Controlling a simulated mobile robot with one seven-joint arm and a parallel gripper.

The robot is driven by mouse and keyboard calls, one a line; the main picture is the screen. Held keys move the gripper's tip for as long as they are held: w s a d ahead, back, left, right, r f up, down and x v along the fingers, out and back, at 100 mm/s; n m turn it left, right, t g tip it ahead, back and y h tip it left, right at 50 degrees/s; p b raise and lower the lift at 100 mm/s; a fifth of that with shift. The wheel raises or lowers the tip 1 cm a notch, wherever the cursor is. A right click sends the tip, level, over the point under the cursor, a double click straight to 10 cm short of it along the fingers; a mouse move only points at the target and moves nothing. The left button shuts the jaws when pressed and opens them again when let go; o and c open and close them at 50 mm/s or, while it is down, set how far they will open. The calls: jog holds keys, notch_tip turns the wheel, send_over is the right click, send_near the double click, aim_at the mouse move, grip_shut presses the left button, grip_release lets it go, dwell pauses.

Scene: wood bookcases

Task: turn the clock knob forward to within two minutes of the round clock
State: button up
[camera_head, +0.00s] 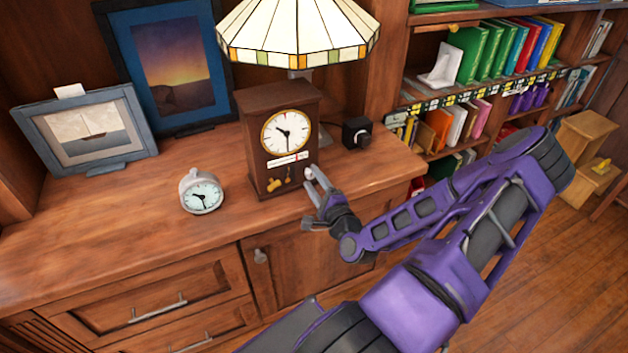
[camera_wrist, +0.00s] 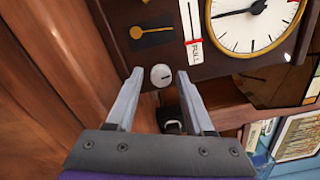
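The brown wooden clock (camera_head: 255,150) stands upright on the cabinet top, with a white dial (camera_head: 287,132) and a red-marked label below it. Its dial shows partly in the wrist view (camera_wrist: 255,25). The white round knob (camera_wrist: 161,75), with a dark mark, is low on the clock's side. My gripper (camera_head: 314,181) is beside the clock's lower right. In the wrist view its two fingers (camera_wrist: 159,78) are apart, one on each side of the knob, with visible gaps. The silver round clock (camera_head: 202,194) stands left of the wooden clock; its hands are small and hard to read.
Two framed pictures (camera_head: 88,135) (camera_head: 177,65) stand at left. The cabinet top (camera_head: 110,205) is clear in front of them.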

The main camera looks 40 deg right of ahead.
jog(key=shift+o, duration=0.4)
jog(key=shift+s, duration=0.25)
jog(key=p+v, duration=0.1)
jog(key=v, duration=1.6)
jog(key=shift+w+a, duration=0.1)
jog(key=shift+w, duration=0.05)
